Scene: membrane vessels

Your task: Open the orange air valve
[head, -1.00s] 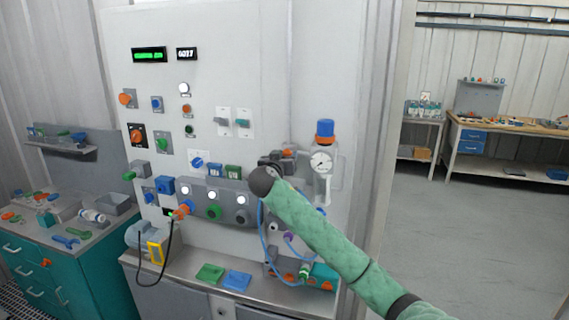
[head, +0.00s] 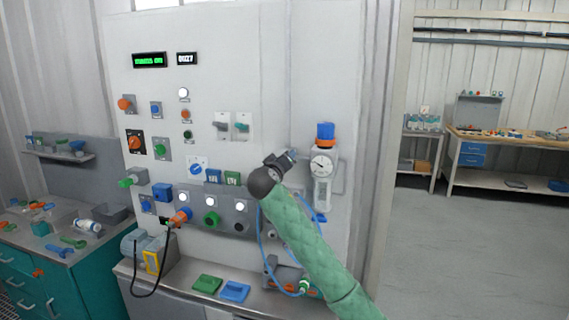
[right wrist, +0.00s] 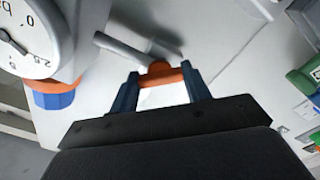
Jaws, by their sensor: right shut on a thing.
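The orange air valve (right wrist: 160,75) shows in the right wrist view as a small orange handle beside a grey metal pipe (right wrist: 122,47) in front of the white panel. My right gripper (right wrist: 161,76) has its two blue fingers on either side of the handle and is shut on it. In the head view my right gripper (head: 287,157) is at the panel, just left of the round pressure gauge (head: 323,163). It hides the valve handle there. My left gripper is not in view.
The gauge stands close beside the gripper, with a blue and orange knob (head: 326,131) above it. A blue hose (head: 262,245) hangs below. Buttons and a bench ledge (head: 262,300) with green and blue pads lie left and below. Open floor is at right.

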